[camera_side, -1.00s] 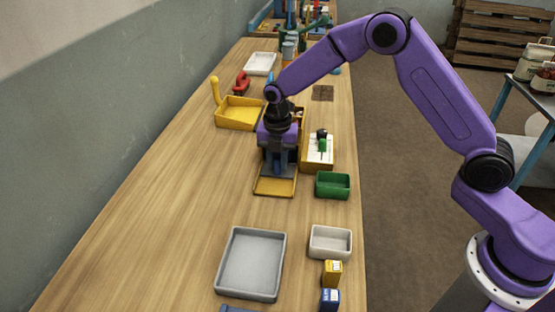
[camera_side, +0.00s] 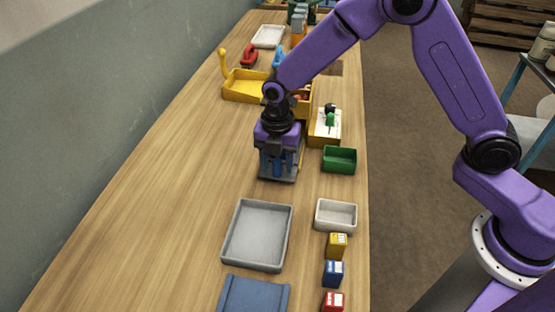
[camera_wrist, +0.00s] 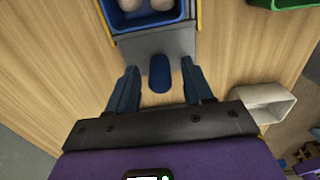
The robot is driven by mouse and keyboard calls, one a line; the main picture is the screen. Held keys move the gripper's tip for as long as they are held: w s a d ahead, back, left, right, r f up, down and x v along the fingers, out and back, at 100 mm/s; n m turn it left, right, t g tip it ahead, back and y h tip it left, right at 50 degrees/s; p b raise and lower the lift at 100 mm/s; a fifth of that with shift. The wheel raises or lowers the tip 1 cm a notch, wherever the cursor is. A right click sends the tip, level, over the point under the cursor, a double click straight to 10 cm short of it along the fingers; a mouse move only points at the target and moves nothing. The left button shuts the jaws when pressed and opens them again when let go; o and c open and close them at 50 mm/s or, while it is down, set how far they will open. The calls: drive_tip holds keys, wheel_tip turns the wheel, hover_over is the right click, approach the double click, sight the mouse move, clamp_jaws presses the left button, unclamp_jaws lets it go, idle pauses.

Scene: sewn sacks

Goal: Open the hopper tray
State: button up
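The hopper tray (camera_wrist: 113,38) shows at the top of the wrist view as a blue bin with round pale things in it, between thin yellow edges. A grey front piece (camera_wrist: 176,42) carries a rounded blue handle (camera_wrist: 160,73). My gripper (camera_wrist: 159,72) is open, with one blue finger on each side of the handle and a visible gap on both sides. In the side view my gripper (camera_side: 278,176) points down, low over the table, and hides most of the hopper tray and its handle.
A yellow tray (camera_side: 236,97) lies behind to the left. A green box (camera_side: 339,161) and a white box (camera_side: 336,217) stand to the right. A grey tray (camera_side: 231,258) lies in front, with a blue one (camera_side: 254,297) nearer. The table's left part is clear.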

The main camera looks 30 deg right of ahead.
wheel_tip(320, 180, up, 18)
drive_tip(key=shift+f, duration=0.25)
idle(0.5)
idle(0.3)
drive_tip(key=s+d+f+m, duration=0.1)
drive_tip(key=s+d+m, duration=0.3)
drive_tip(key=s, duration=0.5)
drive_tip(key=s+d+f+m, duration=0.2)
drive_tip(key=s+d+m, duration=0.3)
drive_tip(key=s, duration=0.5)
drive_tip(key=s+d+f+m, duration=0.1)
drive_tip(key=s+d+m, duration=0.4)
drive_tip(key=s, duration=0.5)
drive_tip(key=shift+s+d+f, duration=0.15)
drive_tip(key=shift+d+f, duration=0.15)
drive_tip(key=shift+d, duration=0.85)
